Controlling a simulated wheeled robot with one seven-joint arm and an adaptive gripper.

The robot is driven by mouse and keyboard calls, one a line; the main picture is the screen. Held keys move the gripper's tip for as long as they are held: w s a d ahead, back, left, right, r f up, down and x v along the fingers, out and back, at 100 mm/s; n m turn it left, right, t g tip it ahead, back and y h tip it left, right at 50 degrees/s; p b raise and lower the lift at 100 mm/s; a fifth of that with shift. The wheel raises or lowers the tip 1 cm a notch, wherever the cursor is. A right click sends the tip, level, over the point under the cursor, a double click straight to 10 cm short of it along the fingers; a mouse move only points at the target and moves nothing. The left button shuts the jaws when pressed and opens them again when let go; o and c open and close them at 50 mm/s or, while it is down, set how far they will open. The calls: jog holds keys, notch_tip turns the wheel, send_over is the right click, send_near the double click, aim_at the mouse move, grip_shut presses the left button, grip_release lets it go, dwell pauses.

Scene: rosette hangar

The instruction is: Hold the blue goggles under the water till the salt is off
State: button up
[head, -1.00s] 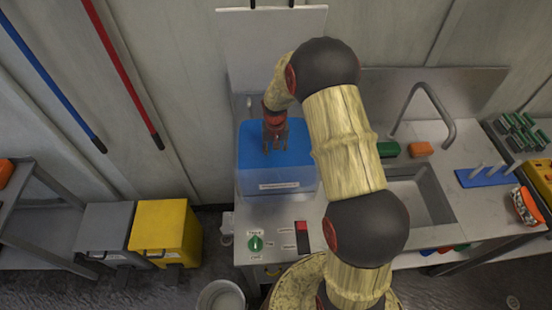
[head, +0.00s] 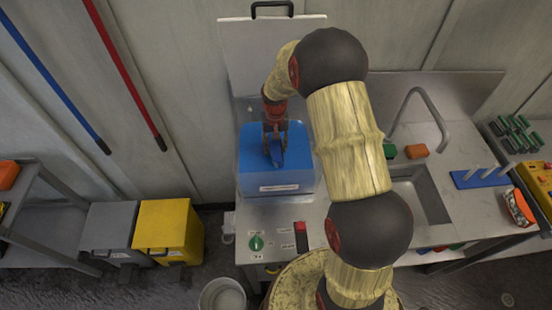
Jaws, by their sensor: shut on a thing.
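My arm hides part of the counter and sink.
A raised lid (head: 240,50) with a black handle stands behind the tank. A green knob (head: 256,242) and a red-black switch (head: 301,235) are on the counter front. Green (head: 389,150) and orange (head: 417,151) blocks lie behind the sink. A blue pegged rack (head: 480,177) is at right.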

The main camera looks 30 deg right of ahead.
aim_at(275, 146)
notch_tip(275, 146, up, 20)
jog(key=p, duration=1)
jog(key=shift+f+p, duration=0.25)
jog(key=shift+p, duration=0.05)
dwell(1.4)
